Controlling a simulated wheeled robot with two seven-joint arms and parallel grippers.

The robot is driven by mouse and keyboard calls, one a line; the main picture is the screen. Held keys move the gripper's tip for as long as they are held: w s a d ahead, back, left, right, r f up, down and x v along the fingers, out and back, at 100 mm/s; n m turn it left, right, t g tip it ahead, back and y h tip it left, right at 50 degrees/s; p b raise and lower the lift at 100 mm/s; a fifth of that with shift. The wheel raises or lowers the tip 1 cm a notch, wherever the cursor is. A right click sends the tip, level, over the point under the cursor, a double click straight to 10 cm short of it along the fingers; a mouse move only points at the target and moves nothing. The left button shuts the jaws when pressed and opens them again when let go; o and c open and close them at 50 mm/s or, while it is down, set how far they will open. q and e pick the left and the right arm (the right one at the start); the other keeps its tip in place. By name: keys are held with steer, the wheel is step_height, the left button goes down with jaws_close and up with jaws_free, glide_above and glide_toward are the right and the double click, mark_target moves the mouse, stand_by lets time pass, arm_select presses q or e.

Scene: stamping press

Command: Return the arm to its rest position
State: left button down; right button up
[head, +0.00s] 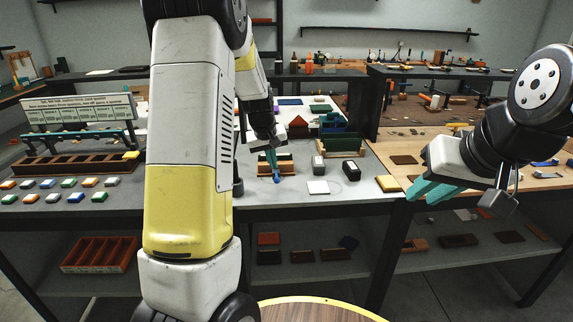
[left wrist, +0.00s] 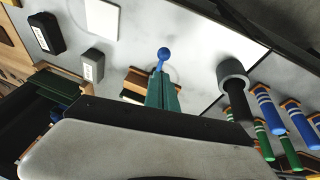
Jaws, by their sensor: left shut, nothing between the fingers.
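My left gripper (head: 271,157) hangs over the worktable in the head view, its teal fingers pointing down. It is shut with nothing between the fingers. In the left wrist view the closed fingers (left wrist: 161,90) point at a blue ball knob (left wrist: 164,53) just past their tips. The knob (head: 277,179) also shows below the fingers in the head view; I cannot tell whether they touch it. A wooden block (head: 262,170) stands behind the knob, partly hidden by the fingers. My right gripper (head: 436,190) is at the right, above the table's front edge; its finger gap is unclear.
A white card (head: 318,187), a black box (head: 351,170) and a green-and-wood holder (head: 338,147) lie right of the knob. A dark cylinder (left wrist: 232,75) stands near the left fingers. Coloured blocks (head: 75,197) and a wooden rack (head: 70,164) are at left.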

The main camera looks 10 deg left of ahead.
arm_select(q)
steer(key=v, duration=1.1)
steer(key=s+d+r+m, duration=0.1)
steer(key=s+d, duration=0.1)
steer(key=s, duration=0.7)
steer(key=s+d+r+m+t+h, duration=0.1)
steer(key=s+d+r+m, duration=0.1)
steer(key=s, duration=0.7)
steer(key=s+d+r+m+t, duration=0.1)
steer(key=s+d+r+m, duration=0.1)
steer(key=s, duration=0.7)
steer(key=shift+s+d+r+h, duration=0.25)
steer(key=shift+s+d+h, duration=0.15)
steer(key=shift+d, duration=0.1)
